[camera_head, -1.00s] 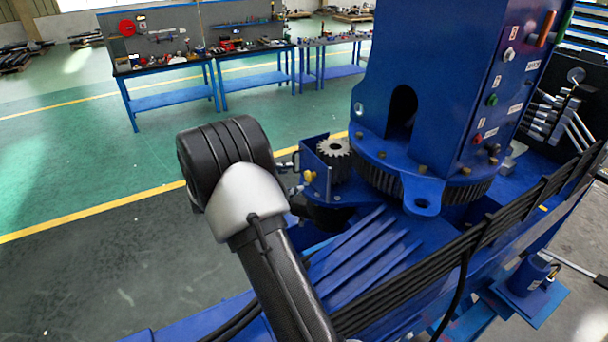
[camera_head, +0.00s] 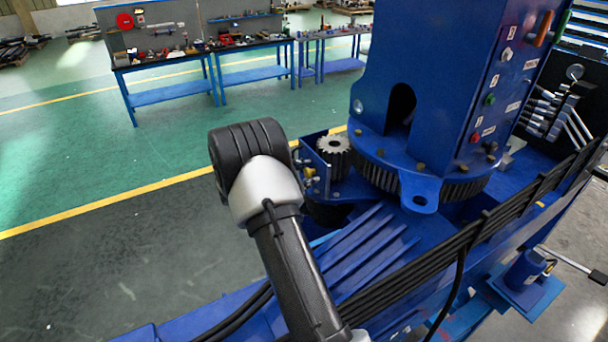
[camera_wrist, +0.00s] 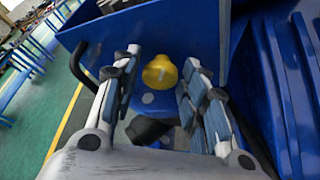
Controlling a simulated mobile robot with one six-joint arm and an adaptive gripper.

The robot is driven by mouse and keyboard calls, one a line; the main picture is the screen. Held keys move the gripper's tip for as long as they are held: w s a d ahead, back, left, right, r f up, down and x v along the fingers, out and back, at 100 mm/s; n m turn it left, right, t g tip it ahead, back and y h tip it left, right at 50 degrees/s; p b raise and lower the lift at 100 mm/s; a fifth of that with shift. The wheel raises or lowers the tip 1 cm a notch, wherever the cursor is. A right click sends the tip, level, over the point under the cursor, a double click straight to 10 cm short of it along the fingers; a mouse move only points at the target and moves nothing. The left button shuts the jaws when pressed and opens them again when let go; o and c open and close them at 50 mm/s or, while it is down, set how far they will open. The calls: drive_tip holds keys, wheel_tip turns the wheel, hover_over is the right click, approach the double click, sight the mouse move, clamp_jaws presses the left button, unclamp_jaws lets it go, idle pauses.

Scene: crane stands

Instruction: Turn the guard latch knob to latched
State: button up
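The yellow guard latch knob (camera_wrist: 160,72) sits on the blue guard plate (camera_wrist: 185,28) and shows in the wrist view near the upper middle. My gripper (camera_wrist: 162,66) is open, with one finger to the left of the knob and one to the right. Gaps show between the knob and both fingers, so it is not gripped. In the head view the knob (camera_head: 309,172) is a small yellow spot on the guard by the toothed pinion (camera_head: 334,145). My wrist hides most of the gripper there. No latched marking is readable.
A blue crane column (camera_head: 440,90) on a large toothed ring stands to the right. Blue ribs (camera_head: 365,245) and black hoses (camera_head: 440,270) run below my arm. Workbenches (camera_head: 165,75) stand far back.

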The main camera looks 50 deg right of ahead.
drive_tip(key=c, duration=0.7)
drive_tip(key=shift+f+b, duration=0.2)
drive_tip(key=shift+b, duration=1)
drive_tip(key=shift+m+b, duration=0.4)
drive_tip(key=shift+b, duration=0.25)
drive_tip(key=b, duration=0.3)
drive_tip(key=m+t+b, duration=0.1)
drive_tip(key=b, duration=0.3)
drive_tip(key=shift+s+f+m+h, duration=0.1)
drive_tip(key=shift+f+m+h, duration=0.2)
drive_tip(key=shift+h, duration=0.1)
drive_tip(key=m+b, duration=0.1)
drive_tip(key=b, duration=0.4)
drive_tip(key=shift+r+t+h+b, duration=0.1)
drive_tip(key=shift+t+h+b, duration=0.2)
drive_tip(key=shift+b, duration=0.05)
drive_tip(key=shift+m+b, duration=0.3)
drive_tip(key=shift+b, duration=0.1)
drive_tip(key=shift+r+b, duration=0.25)
drive_tip(key=shift+b, duration=0.6)
